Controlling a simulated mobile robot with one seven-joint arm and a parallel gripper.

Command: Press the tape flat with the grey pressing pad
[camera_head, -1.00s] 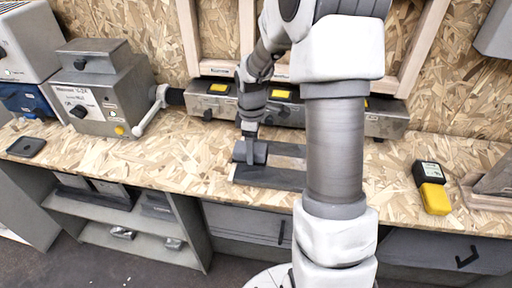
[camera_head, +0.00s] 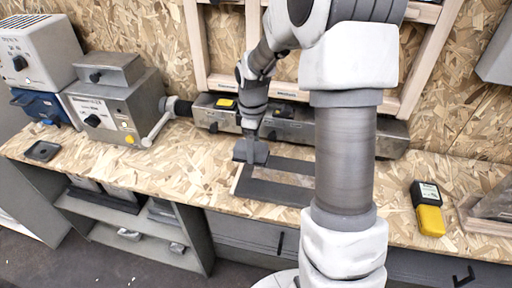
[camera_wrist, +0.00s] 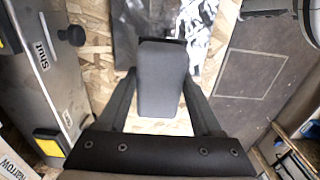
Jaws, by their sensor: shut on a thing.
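My gripper (camera_wrist: 160,98) is shut on the grey pressing pad (camera_wrist: 160,75), a dark rounded block between its fingers. In the head view the pad (camera_head: 251,152) is at the back left corner of a flat dark frame (camera_head: 272,192) on the bench. Whether the pad touches the frame or hovers just above it, I cannot tell. A shiny, crinkled silvery strip (camera_wrist: 193,22) shows beyond the pad in the wrist view; it may be the tape. The pad hides part of that surface. The frame's pale left side (camera_head: 239,180) is bare.
A long metal unit (camera_head: 290,128) with yellow labels stands behind the frame. A metal box with a crank (camera_head: 108,110) is at the left, and a black and yellow device (camera_head: 428,208) at the right. The bench left of the frame (camera_head: 190,170) is clear.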

